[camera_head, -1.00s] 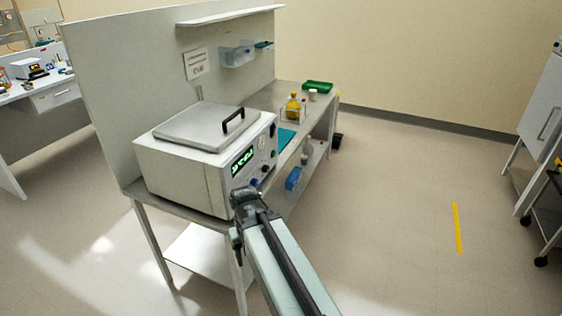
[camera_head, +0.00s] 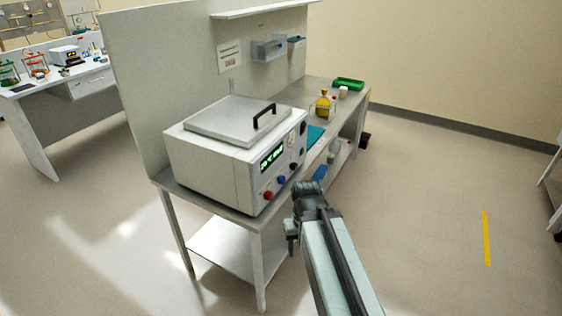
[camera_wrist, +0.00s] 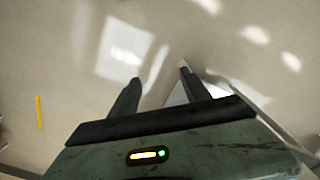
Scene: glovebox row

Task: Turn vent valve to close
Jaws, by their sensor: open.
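A white box-shaped instrument (camera_head: 210,165) with a grey lid and black handle stands on the near end of a grey bench. Its front panel has a green-lit display (camera_head: 272,157), a gauge, and a red knob (camera_head: 268,195), a blue knob (camera_head: 281,180), a black knob (camera_head: 293,167) and a small green one. I cannot tell which is the vent valve. My gripper (camera_wrist: 160,74) is open and empty, pointing down over the floor in the wrist view. In the head view my arm's end is right of the panel, apart from the knobs; the fingers are hard to make out.
The bench (camera_head: 257,228) has a lower shelf and legs close to my arm. Farther back are a yellow bottle (camera_head: 323,104), a green tray (camera_head: 348,84) and a teal mat (camera_head: 315,135). The floor to the right is clear, with a yellow strip (camera_head: 487,238).

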